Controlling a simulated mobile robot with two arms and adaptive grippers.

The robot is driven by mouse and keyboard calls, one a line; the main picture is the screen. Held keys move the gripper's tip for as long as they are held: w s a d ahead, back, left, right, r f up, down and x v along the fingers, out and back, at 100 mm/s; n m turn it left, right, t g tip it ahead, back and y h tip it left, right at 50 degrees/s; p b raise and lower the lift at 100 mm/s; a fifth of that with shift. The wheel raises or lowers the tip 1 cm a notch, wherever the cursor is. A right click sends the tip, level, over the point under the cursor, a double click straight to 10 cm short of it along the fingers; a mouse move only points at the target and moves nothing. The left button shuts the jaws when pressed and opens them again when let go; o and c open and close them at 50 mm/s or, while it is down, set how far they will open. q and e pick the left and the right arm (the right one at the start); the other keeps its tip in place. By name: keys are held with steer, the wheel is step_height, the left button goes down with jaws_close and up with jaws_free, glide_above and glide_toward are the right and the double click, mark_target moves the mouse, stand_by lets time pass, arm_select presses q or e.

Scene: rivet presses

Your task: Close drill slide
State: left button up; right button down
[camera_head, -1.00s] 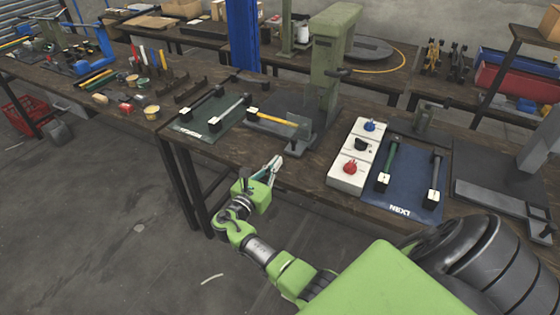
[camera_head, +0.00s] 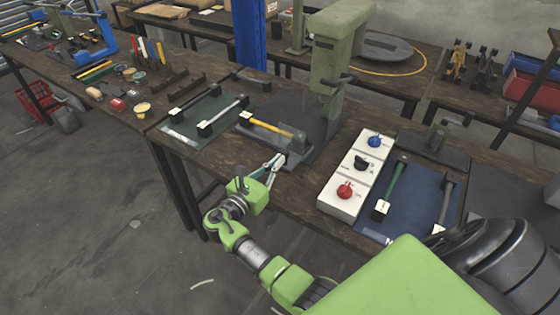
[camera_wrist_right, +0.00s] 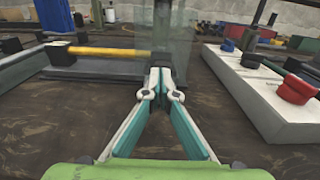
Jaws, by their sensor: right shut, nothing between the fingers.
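The green drill press (camera_head: 335,60) stands on the workbench, with its dark base plate below. The yellow bar also shows at the left in the right wrist view (camera_wrist_right: 115,52), beside a see-through panel (camera_wrist_right: 160,45) straight ahead. My left gripper is not in view.
A white control box (camera_head: 350,185) with red, black and blue knobs stands right of the gripper, near a blue mat (camera_head: 410,205). A green mat with a slide fixture (camera_head: 205,120) lies to the left. The floor in front of the bench is clear.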

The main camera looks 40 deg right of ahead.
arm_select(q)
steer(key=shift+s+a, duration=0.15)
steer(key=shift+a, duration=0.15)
arm_select(e)
steer(key=shift+a+r, duration=0.1)
steer(key=b+x, duration=0.2)
steer(key=x, duration=1.3)
steer(key=shift+w+d, duration=0.1)
steer(key=shift+d, duration=0.15)
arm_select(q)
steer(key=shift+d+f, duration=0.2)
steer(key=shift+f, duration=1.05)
arm_select(e)
steer(key=shift+r, duration=0.2)
steer(key=shift+d, duration=0.1)
steer(key=shift+r, duration=0.1)
